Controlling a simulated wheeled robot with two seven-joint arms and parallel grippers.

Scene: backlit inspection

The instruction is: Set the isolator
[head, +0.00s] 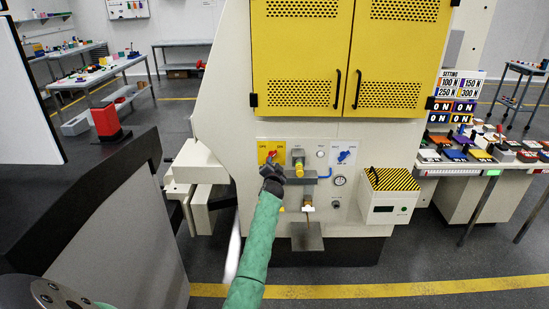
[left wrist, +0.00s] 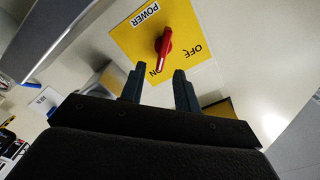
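The isolator is a red rotary handle (left wrist: 164,45) on a yellow plate (left wrist: 128,42) marked POWER, OFF and ON in the left wrist view. Its pale-tipped end points at ON. In the head view the yellow plate (head: 264,147) sits on the machine's front panel, its red handle (head: 273,154) partly covered by my gripper. My left gripper (left wrist: 158,86) is open and empty, its two fingers apart just short of the handle, on the ON side. In the head view the left gripper (head: 273,172) is just below the plate. My right gripper is not in view.
Right of the plate are a yellow fitting (head: 298,164) and a blue handle (head: 346,154) on a white plate. A box with a striped lid (head: 391,179) juts out further right. A small shelf (head: 307,237) projects below. Yellow doors (head: 300,50) are above.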

